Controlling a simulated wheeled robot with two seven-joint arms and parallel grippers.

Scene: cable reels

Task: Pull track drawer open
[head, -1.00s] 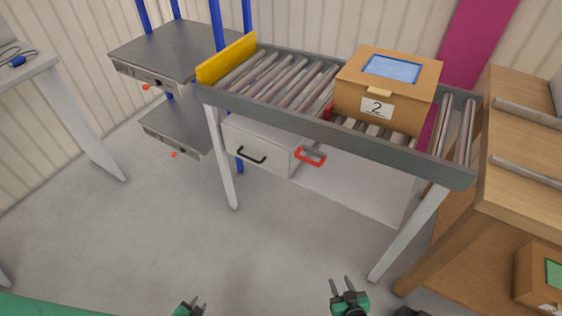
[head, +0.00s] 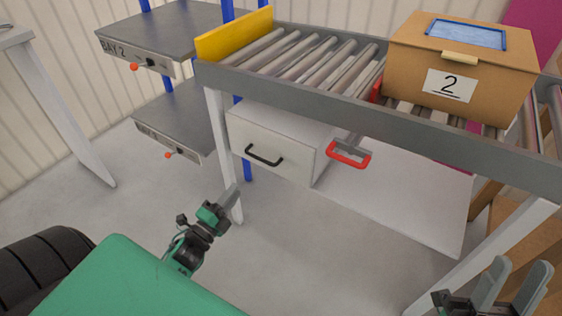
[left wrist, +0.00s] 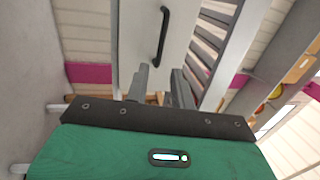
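The track drawer (head: 270,145) is a white box under the roller track, with a black bar handle (head: 264,160) on its front. It looks closed. My left gripper (head: 232,190) is below and left of the handle, in front of the drawer, apart from it. In the left wrist view the handle (left wrist: 161,38) lies beyond my fingertips (left wrist: 160,78), which are apart with nothing between them. My right gripper (head: 515,280) is at the lower right, open and empty, far from the drawer.
A red handle (head: 349,155) hangs right of the drawer. A track leg (head: 215,130) stands just left. Grey shelves (head: 165,45) are at the left.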

